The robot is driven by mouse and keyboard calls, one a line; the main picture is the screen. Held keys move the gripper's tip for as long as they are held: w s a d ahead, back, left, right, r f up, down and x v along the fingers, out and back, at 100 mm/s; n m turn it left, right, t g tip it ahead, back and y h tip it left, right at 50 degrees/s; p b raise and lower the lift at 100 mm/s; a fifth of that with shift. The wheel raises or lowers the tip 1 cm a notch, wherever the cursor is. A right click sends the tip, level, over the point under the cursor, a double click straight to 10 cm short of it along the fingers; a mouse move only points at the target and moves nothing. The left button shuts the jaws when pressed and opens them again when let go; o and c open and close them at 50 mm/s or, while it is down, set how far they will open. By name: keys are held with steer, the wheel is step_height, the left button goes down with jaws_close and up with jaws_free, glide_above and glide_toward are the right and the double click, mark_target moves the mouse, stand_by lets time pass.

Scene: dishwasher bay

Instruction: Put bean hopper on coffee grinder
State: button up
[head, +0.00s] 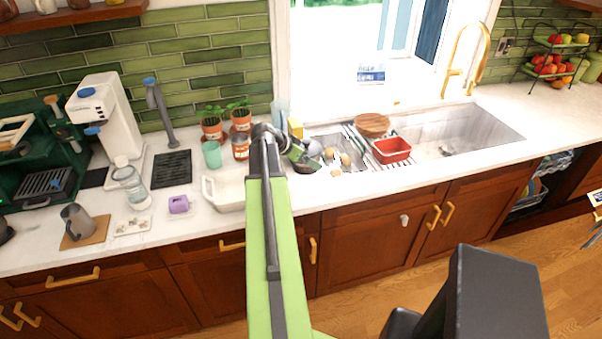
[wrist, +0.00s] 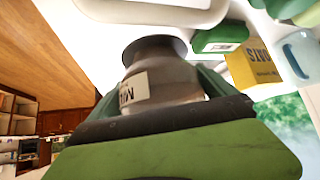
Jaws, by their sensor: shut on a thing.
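My gripper (head: 297,153) is over the counter left of the sink, partly hidden behind my arm in the head view. In the wrist view, it is shut around a smoky grey, flared vessel (wrist: 158,85) with a cream label, which seems to be the bean hopper. Its rim points away from the wrist camera, and only part of the label reads. A tall white machine with blue knobs (head: 106,112), apparently the coffee grinder, stands at the back left, well apart from my gripper. Whether the vessel touches the counter is unclear.
A white dish (head: 226,192), potted plants (head: 212,126), a teal cup (head: 212,154) and a clear bottle (head: 130,184) lie between my gripper and the white machine. A grey pitcher (head: 77,222) and purple item (head: 178,204) sit near the front edge. A yellow box (wrist: 252,65) is close by.

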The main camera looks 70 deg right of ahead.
steer(key=shift+w+d+f, duration=0.25)
steer(key=shift+w+f, duration=0.05)
steer(key=shift+w, duration=0.2)
step_height(320, 180, down, 4)
steer(key=b, duration=0.4)
steer(key=shift+f, duration=0.2)
steer(key=shift+r, duration=0.25)
steer(key=shift+f, duration=0.2)
steer(key=o, duration=1.7)
